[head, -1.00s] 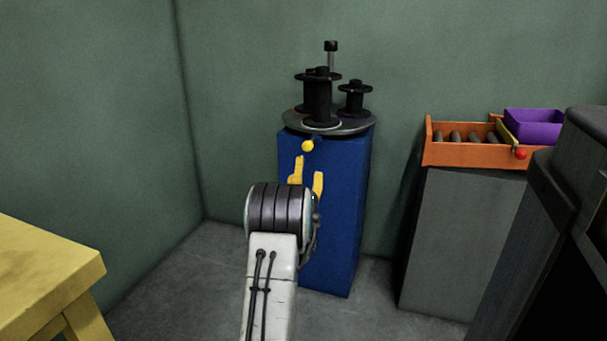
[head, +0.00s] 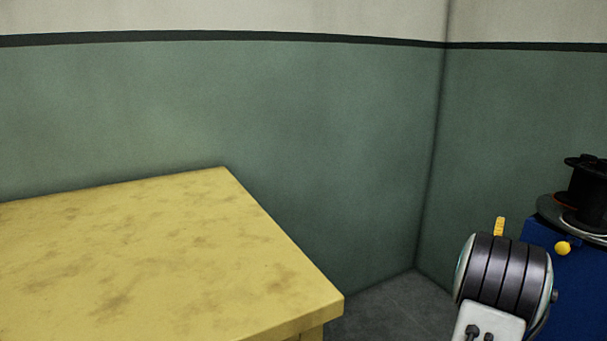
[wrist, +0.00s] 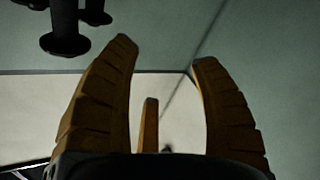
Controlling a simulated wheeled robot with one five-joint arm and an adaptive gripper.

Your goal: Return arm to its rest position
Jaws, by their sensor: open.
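My gripper shows in the wrist view (wrist: 165,55) with its yellow-brown fingers spread apart and nothing between them. In the head view only one yellow fingertip (head: 499,227) shows above the dark wrist joint of my arm, at the lower right. My arm stands in front of the corner, close to the blue pedestal. The rest of the gripper is hidden behind the wrist joint.
A blue pedestal (head: 575,290) with a yellow knob (head: 562,248) stands at the right edge, carrying a round grey turntable (head: 550,208) and a black spool (head: 588,192). A bare yellow table (head: 150,270) fills the lower left. Floor (head: 385,310) shows between them.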

